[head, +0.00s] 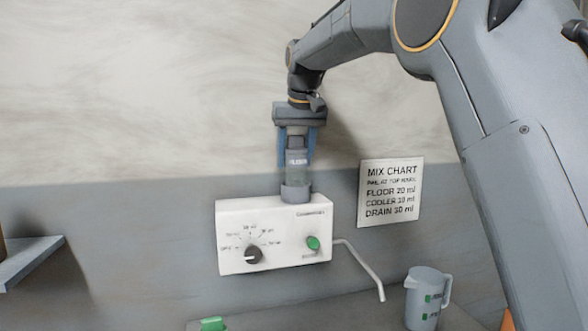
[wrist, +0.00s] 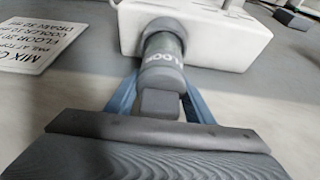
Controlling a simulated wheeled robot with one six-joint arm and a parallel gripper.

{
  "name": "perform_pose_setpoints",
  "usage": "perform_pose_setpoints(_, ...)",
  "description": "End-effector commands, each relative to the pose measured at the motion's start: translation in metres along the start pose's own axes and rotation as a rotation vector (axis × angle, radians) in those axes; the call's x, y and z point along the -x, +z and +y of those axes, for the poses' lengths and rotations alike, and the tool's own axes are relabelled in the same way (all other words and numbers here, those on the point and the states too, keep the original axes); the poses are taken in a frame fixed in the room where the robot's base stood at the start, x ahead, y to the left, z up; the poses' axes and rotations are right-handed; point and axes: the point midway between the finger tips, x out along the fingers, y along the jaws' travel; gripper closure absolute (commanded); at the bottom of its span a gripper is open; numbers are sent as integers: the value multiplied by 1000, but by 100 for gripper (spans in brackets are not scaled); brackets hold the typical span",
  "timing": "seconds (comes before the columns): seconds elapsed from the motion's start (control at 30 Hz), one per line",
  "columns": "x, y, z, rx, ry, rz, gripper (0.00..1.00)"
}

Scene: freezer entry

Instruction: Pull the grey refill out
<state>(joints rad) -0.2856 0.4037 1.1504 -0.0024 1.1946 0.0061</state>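The grey refill (head: 297,161) stands upright on top of the white dispenser (head: 230,225), its lower end in a grey collar. Its side carries a label that seems to read FLOOR. My gripper (head: 298,160) comes from above, with one blue finger on each side of the refill. In the wrist view the refill (wrist: 160,78) lies between the fingertips (wrist: 162,84), which appear to press on its sides. Its narrower top block points toward my palm. The white dispenser (wrist: 220,45) is beyond it. The inside of the collar is hidden.
The dispenser has a dark dial (head: 254,255), a green button (head: 313,243) and a bent spout (head: 362,272). A mix chart (head: 391,192) hangs to its right. A measuring jug (head: 424,300) stands below right. A shelf (head: 30,262) is at left. The wall above is clear.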

Motion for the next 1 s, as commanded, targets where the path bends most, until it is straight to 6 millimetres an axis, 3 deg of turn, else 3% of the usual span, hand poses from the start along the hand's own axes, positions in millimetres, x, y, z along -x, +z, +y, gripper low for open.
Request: perform_pose_setpoints(1.0, 8, -3, 0, 0, 0, 1, 79)
